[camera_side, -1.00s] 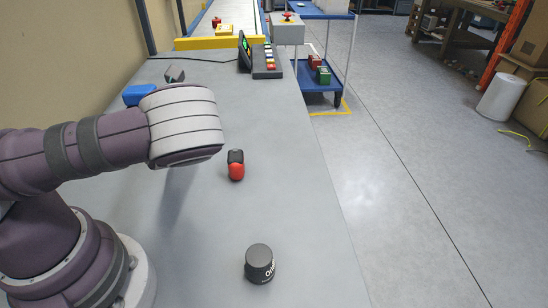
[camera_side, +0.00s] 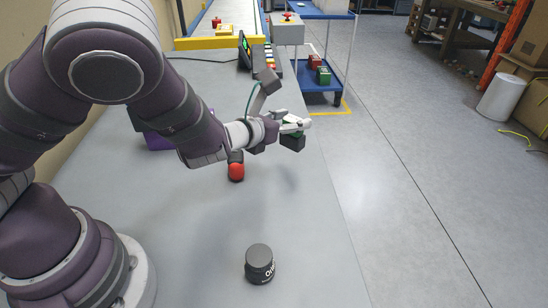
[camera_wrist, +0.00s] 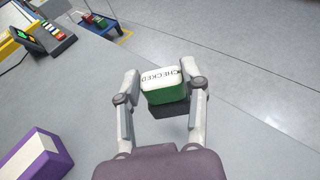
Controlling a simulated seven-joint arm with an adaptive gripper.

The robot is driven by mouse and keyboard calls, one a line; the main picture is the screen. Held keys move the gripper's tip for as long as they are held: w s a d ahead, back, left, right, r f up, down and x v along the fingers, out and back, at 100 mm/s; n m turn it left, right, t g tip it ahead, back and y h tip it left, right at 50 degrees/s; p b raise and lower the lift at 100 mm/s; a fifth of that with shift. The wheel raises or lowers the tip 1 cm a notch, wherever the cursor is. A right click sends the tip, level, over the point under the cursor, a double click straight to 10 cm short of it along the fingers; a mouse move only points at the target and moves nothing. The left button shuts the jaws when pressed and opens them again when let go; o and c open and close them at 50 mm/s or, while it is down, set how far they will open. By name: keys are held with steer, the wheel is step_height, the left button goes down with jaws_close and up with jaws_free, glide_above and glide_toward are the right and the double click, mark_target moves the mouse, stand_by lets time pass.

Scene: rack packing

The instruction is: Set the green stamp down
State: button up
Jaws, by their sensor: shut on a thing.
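The green stamp (camera_wrist: 163,86) is between the two fingers of my gripper (camera_wrist: 160,82) in the wrist view. Its white face reads "CHECKED" and its lower part is black. In the side view my gripper (camera_side: 296,126) is shut on the green stamp (camera_side: 292,138), holding it above the grey table (camera_side: 300,225), towards its right edge. The stamp's underside is hidden.
A red and black object (camera_side: 236,170) stands on the table below my wrist. A dark jar (camera_side: 260,264) stands near the front. A purple and white block (camera_wrist: 35,155) lies at the wrist view's lower left. A button panel (camera_side: 268,58) is at the back.

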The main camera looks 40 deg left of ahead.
steer(key=shift+h, duration=0.3)
steer(key=f, duration=0.5)
steer(key=d+f, duration=0.1)
steer(key=f, duration=0.2)
steer(key=shift+f, duration=0.15)
steer(key=o, duration=1.2)
steer(key=shift+c, duration=0.2)
